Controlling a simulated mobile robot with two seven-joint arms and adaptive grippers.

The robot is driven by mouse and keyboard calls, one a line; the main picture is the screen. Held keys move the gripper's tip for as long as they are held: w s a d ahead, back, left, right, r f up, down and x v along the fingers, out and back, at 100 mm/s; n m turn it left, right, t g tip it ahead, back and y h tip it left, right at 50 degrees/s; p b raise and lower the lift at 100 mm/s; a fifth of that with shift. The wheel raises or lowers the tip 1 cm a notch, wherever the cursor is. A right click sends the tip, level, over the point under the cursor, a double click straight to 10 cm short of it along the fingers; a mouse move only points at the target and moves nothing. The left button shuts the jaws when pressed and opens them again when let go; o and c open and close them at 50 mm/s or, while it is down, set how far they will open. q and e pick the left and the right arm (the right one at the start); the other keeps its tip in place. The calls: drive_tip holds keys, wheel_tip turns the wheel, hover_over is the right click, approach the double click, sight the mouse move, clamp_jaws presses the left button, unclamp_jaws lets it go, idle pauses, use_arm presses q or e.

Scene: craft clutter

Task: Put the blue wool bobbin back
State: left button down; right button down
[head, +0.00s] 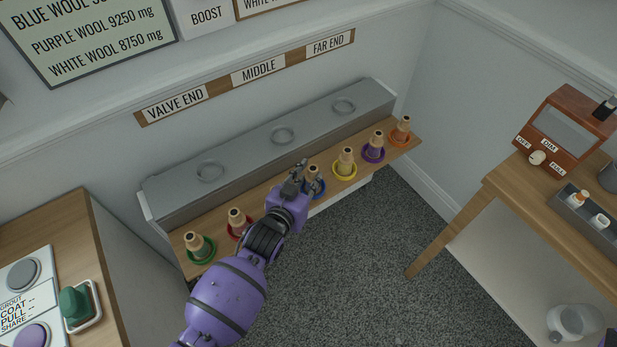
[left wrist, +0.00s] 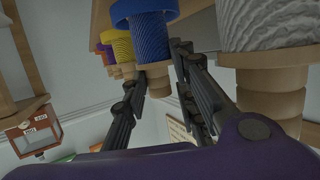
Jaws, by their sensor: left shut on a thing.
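The blue wool bobbin (head: 313,174) stands upright with a pale wooden top, at the blue ring (head: 320,190) on the wooden shelf. My left gripper (head: 300,170) is shut on it. In the left wrist view the blue bobbin (left wrist: 152,38) shows between my left fingers (left wrist: 160,88), its wooden end down in the picture. Whether its base rests fully on the shelf is hard to tell. A white-grey bobbin (left wrist: 262,28) is close beside it in the left wrist view; my gripper hides it in the head view.
Green (head: 195,245), red (head: 238,220), yellow (head: 345,162), purple (head: 375,147) and orange (head: 401,130) bobbins stand along the same shelf (head: 418,141). Behind is a grey ledge (head: 245,153) with round recesses. A wooden table (head: 480,200) stands right. Floor in front is clear.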

use_arm(q)
drive_tip(key=shift+f, duration=0.15)
drive_tip(key=c, duration=1.7)
unclamp_jaws()
drive_tip(key=shift+r, duration=0.2)
drive_tip(key=v, duration=1.2)
drive_tip(key=shift+p, duration=0.3)
drive_tip(key=shift+f, duration=0.1)
